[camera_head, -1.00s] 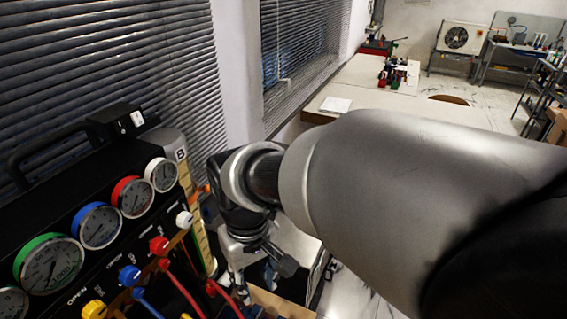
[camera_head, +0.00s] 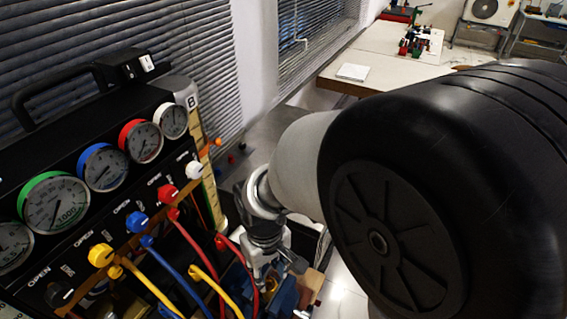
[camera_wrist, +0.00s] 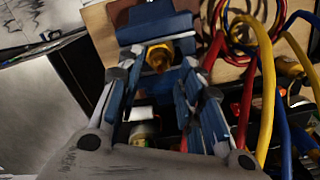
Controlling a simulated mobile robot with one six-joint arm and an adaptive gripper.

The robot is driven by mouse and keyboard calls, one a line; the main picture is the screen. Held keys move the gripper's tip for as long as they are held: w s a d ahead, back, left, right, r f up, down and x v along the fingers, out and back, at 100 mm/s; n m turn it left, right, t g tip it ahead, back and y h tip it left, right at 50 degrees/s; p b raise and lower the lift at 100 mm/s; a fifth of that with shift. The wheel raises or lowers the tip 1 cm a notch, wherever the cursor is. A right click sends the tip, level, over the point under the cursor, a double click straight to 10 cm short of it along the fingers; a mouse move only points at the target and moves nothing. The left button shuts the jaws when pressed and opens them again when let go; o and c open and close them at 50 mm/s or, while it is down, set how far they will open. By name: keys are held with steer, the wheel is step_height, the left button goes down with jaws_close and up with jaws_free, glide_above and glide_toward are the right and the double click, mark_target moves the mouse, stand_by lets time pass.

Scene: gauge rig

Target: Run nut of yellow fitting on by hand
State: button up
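In the wrist view a yellow-brass fitting (camera_wrist: 158,56) sits at a dark blue holder (camera_wrist: 160,28) that looks like a vise or clamp. My gripper (camera_wrist: 160,76) is open, its two fingers spread to either side below the fitting in the picture, with a gap between them. No contact with the fitting shows. I cannot tell the nut apart from the fitting body at this size. In the head view my gripper (camera_head: 262,278) points down right of the gauge panel, beside the red hose; its fingertips and the fitting cannot be made out there.
The gauge panel (camera_head: 88,215) with coloured knobs stands at left. Red, yellow (camera_wrist: 266,80) and blue hoses loop close to the right finger. A wooden board (camera_wrist: 105,35) lies under the blue holder. A pale table (camera_head: 400,65) stands behind, clear of the arm.

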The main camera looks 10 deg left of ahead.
steer(key=shift+f, duration=0.9)
jaws_close()
